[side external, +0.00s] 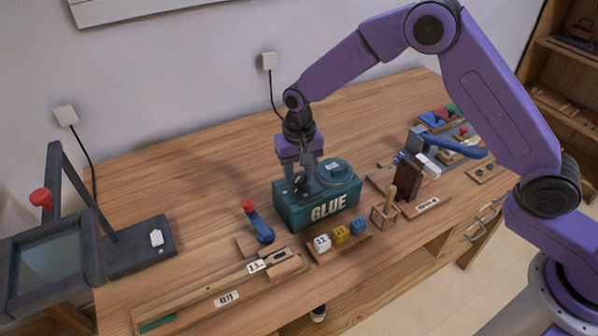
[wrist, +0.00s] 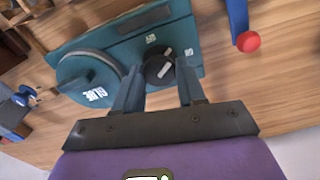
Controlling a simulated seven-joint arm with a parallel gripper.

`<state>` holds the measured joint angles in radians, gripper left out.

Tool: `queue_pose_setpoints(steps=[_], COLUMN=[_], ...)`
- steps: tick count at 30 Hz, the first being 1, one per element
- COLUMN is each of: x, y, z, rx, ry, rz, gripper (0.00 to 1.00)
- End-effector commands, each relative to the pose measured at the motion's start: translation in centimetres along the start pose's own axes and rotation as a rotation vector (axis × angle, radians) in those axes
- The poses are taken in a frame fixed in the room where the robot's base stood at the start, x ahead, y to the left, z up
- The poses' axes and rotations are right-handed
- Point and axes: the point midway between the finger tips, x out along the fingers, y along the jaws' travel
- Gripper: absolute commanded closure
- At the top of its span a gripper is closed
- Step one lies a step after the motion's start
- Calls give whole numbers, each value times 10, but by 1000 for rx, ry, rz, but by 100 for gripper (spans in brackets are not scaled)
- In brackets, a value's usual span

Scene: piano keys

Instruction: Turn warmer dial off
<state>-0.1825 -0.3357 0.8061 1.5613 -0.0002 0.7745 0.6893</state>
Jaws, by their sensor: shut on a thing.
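The glue warmer (side external: 322,210) is a teal box marked GLUE, standing on the wooden bench, with a round lidded pot on top. It also fills the upper middle of the wrist view (wrist: 120,42). Its dial (wrist: 159,70) is a small black knob with a white pointer mark, on the top face beside the pot. My gripper (side external: 298,180) reaches down to the box top from above. In the wrist view my gripper (wrist: 160,72) has a finger on each side of the dial, shut on it. In the side view the fingers mostly hide the dial.
A blue lever with a red knob (side external: 248,205) stands just left of the warmer. White, yellow and blue dice (side external: 340,234) sit in front. A brown block (side external: 407,180) and a blue-handled tool (side external: 455,147) are to the right. The bench behind the warmer is clear.

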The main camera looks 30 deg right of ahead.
Motion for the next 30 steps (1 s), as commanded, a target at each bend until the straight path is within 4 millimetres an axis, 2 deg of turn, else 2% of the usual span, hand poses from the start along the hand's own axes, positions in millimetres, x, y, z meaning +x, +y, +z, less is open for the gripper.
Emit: queue_pose_setpoints(steps=[18, 30], x=[-1, -1], y=[0, 0], z=[0, 0], rx=[-582, -866], ry=[0, 1], rz=[0, 0], gripper=[91, 91])
